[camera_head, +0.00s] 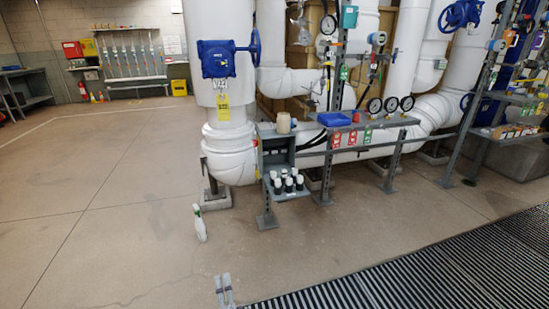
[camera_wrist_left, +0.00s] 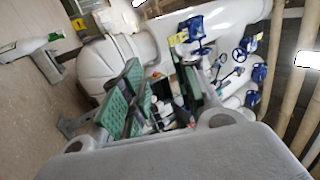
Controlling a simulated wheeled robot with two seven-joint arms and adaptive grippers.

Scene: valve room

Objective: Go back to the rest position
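My left gripper (camera_head: 224,284) shows small at the bottom of the head view, above the bare floor. In the left wrist view its two green-padded fingers (camera_wrist_left: 162,95) stand apart with nothing held between them. Dark and white bottles show in the background through the gap. My right gripper is in neither view.
A grey shelf stand (camera_head: 270,160) holds several bottles beside a thick white pipe (camera_head: 228,155). Floor grating (camera_head: 430,270) lies at right. The left floor is clear.

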